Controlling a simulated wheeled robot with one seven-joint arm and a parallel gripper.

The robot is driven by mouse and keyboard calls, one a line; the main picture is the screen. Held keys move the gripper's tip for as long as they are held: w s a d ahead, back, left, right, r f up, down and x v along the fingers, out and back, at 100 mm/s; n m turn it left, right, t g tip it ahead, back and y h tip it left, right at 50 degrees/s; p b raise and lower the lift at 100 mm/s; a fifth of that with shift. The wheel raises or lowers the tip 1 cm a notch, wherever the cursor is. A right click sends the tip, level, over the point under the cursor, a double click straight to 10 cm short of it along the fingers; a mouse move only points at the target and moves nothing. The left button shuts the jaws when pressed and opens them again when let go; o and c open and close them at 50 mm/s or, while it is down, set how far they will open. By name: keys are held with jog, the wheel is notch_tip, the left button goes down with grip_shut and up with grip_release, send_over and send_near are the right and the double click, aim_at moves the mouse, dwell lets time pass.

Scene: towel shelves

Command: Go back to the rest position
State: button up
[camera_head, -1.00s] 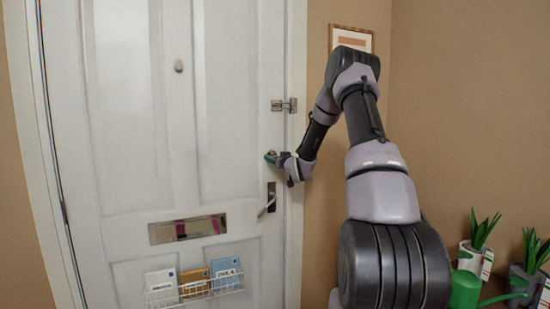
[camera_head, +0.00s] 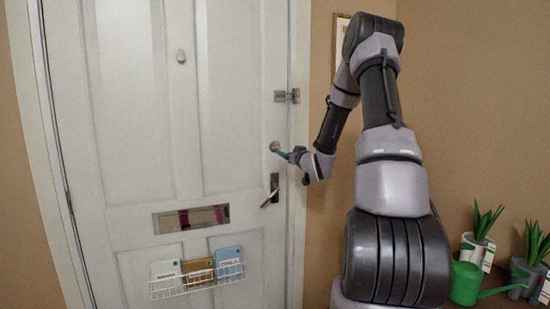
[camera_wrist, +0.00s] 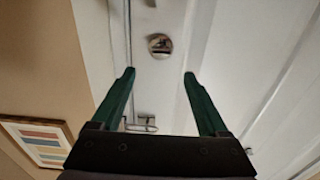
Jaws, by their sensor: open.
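My gripper (camera_head: 287,153) is open and empty in front of the white door, just right of a round metal lock (camera_head: 275,146). In the wrist view my gripper (camera_wrist: 158,80) shows two green fingers spread apart, with nothing between them. The round lock (camera_wrist: 160,45) lies beyond the fingertips there, apart from them. My arm reaches up from the lower right, bends at the top and comes down to the door.
The white door (camera_head: 130,150) has a lever handle (camera_head: 271,190), a latch (camera_head: 287,96), a mail slot (camera_head: 190,218) and a wire basket (camera_head: 197,284) with booklets. A framed picture (camera_wrist: 40,140) hangs right of the door. A green watering can (camera_head: 466,283) and potted plants (camera_head: 484,225) stand lower right.

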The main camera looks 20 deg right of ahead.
jog(key=s+a+r+m+g+h, duration=0.1)
jog(key=s+a+r+g, duration=0.2)
jog(key=s+r, duration=0.35)
jog(key=s+a+r+m+g+h, duration=0.1)
jog(key=s+a+r+g, duration=0.3)
jog(key=s, duration=0.3)
jog(key=s+a+g+y, duration=0.1)
jog(key=s+a, duration=0.2)
jog(key=s, duration=0.6)
jog(key=s+a+r+m+g+y, duration=0.1)
jog(key=s+a, duration=0.1)
jog(key=s, duration=0.7)
jog(key=s+a+r+m+g+y, duration=0.1)
jog(key=s+a, duration=0.2)
jog(key=s, duration=0.6)
jog(key=shift+s+a+g, duration=0.35)
jog(key=shift+g, duration=0.05)
